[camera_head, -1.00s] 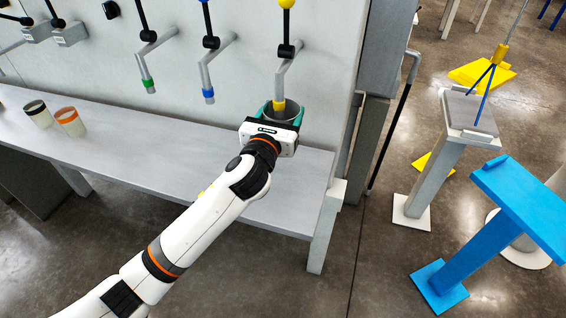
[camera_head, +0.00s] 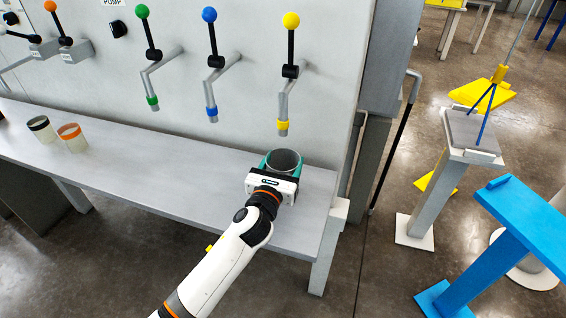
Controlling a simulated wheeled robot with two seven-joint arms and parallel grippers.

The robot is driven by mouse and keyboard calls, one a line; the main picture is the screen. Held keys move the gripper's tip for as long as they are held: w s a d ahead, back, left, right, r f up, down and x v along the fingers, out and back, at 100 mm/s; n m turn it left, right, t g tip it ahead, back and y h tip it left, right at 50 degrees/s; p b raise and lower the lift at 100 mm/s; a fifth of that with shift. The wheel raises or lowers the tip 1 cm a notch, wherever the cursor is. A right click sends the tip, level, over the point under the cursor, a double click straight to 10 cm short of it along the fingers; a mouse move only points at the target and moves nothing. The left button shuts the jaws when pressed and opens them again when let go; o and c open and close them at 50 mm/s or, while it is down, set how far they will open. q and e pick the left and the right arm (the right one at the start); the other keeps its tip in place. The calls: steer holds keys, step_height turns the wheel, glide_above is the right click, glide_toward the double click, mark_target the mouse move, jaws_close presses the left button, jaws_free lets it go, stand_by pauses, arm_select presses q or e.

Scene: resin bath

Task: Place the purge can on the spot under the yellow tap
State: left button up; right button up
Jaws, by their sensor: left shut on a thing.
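The purge can (camera_head: 284,157) is a grey metal cylinder with an open top. It stands upright on or just above the right end of the grey bench; I cannot tell whether it touches. My left gripper (camera_head: 283,168) is shut around it, with teal fingers on both sides. The yellow tap (camera_head: 283,127) has a yellow nozzle and a yellow-knobbed lever (camera_head: 291,20). It hangs from the wall above the can and slightly behind it, clear of the rim. The spot under the tap is not visible as a mark. My right gripper is not in view.
The grey bench (camera_head: 170,160) is bare left of the can. An orange-banded cup (camera_head: 72,142) and a black-banded cup (camera_head: 43,133) stand at far left. Blue (camera_head: 211,113) and green (camera_head: 152,101) taps hang left of the yellow one. A blue stand (camera_head: 520,220) is at right.

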arm_select(q)
steer(key=o, duration=1.4)
steer(key=b+v, duration=0.1)
steer(key=v, duration=1.1)
steer(key=shift+r, duration=0.15)
